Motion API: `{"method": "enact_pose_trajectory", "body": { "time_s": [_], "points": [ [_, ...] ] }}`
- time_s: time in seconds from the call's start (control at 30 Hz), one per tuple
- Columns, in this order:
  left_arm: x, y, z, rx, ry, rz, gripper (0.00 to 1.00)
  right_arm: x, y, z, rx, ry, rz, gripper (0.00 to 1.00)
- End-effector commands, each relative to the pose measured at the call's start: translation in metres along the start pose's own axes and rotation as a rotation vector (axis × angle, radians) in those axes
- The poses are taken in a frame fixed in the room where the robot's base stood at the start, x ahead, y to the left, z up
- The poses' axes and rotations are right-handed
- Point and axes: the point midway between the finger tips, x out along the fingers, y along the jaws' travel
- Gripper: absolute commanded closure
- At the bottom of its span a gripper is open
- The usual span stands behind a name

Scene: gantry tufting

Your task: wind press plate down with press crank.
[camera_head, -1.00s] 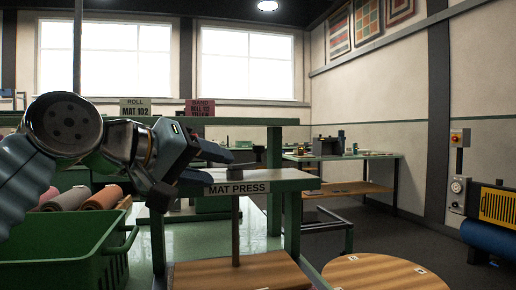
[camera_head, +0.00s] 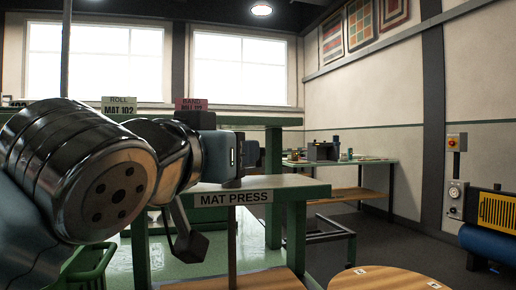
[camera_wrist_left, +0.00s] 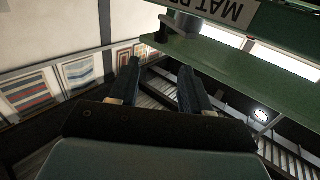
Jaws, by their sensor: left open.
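The mat press has a green top beam (camera_head: 294,189) with a "MAT PRESS" label (camera_head: 234,198). A thin upright spindle (camera_head: 232,240) runs down from it to the wooden press plate (camera_head: 240,279), mostly cut off at the bottom. My left gripper (camera_head: 239,158) is just above the beam, its fingertips largely hidden by its own body. In the left wrist view its fingers (camera_wrist_left: 160,78) are apart with nothing between them. That view shows the label upside down and a dark cylinder (camera_wrist_left: 190,28) at the beam, perhaps part of the press crank. The crank is otherwise hidden in the head view.
A green crate (camera_head: 88,268) stands at lower left, partly behind my arm. A round wooden top (camera_head: 390,280) is at lower right. A bench (camera_head: 350,162) with equipment stands behind.

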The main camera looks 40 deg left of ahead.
Motion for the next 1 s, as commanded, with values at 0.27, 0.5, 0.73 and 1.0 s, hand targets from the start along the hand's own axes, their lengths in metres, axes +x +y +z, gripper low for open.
{"method": "enact_pose_trajectory", "body": {
  "time_s": [0.27, 0.5, 0.73, 1.0],
  "points": [
    [0.066, -0.001, 0.000, -0.003, -0.006, 0.000, 0.52, -0.010, -0.005, 0.001, -0.002, -0.002, -0.002, 0.52],
    [0.106, 0.000, -0.001, -0.004, -0.003, 0.001, 0.52, -0.015, -0.008, 0.001, -0.004, -0.003, -0.003, 0.52],
    [0.118, 0.000, 0.000, -0.004, -0.001, 0.001, 0.52, -0.017, -0.008, 0.001, -0.004, -0.003, -0.003, 0.52],
    [0.118, 0.000, 0.001, -0.005, -0.001, 0.001, 0.61, -0.016, -0.008, 0.001, -0.004, -0.003, -0.003, 0.52]
  ]
}}
